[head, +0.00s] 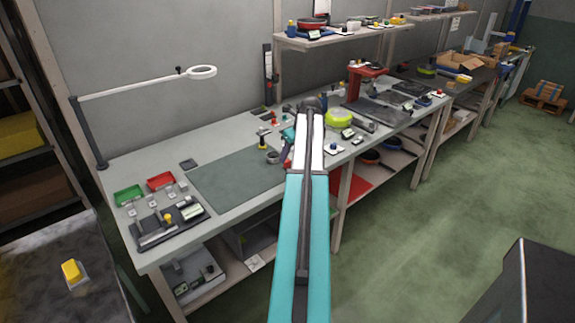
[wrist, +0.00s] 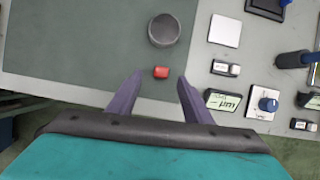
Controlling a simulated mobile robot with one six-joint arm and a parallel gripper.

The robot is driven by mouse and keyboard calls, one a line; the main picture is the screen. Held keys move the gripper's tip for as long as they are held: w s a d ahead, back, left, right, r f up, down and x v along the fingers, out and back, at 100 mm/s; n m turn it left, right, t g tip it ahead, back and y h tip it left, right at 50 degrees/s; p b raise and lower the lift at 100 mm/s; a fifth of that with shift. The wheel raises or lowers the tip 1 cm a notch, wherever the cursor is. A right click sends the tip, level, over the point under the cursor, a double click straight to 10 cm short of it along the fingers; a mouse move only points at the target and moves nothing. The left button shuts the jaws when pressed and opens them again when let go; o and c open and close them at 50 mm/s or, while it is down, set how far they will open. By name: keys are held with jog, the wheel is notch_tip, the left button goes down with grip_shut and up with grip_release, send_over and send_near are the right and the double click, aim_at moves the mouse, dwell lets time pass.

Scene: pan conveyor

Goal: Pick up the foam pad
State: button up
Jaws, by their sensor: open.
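In the wrist view my gripper (wrist: 160,76) is open, its two purple fingers pointing over a grey-green mat (wrist: 70,50). A small red piece (wrist: 161,72) shows between the fingertips; the height gap cannot be told. Just beyond it is a round dark grey piece (wrist: 164,30) with a lighter top. No thing is plainly recognisable as the foam pad; I cannot tell whether one of these is it. Nothing is seen held. In the head view my teal and white arm reaches over the bench and hides part of it.
Right of the mat in the wrist view are a white square plate (wrist: 224,31), a small display box (wrist: 222,100) and a blue knob (wrist: 268,104). In the head view a green tray (head: 129,194) and a red tray (head: 160,181) lie on the bench's left; the large mat (head: 235,180) looks mostly clear.

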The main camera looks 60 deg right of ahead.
aim_at(287, 161)
jog(key=shift+w+f, duration=0.15)
jog(key=shift+f, duration=0.1)
jog(key=shift+d+p+x, duration=0.1)
jog(key=shift+p+x, duration=0.3)
jog(key=shift+x, duration=0.85)
jog(key=shift+d+p+x, duration=0.15)
jog(key=shift+p+x, duration=0.25)
jog(key=shift+x, duration=0.85)
grip_shut()
jog(key=shift+w+r, duration=0.1)
jog(key=shift+r, duration=0.15)
jog(key=shift+r+b, duration=0.65)
jog(key=shift+r, duration=0.95)
jog(key=s+a+r+b, duration=0.1)
jog(key=s+a+b, duration=0.2)
jog(key=s, duration=1.2)
jog(key=shift+s+a+r, duration=0.2)
jog(key=shift+s+a, duration=0.1)
jog(key=shift+a, duration=0.1)
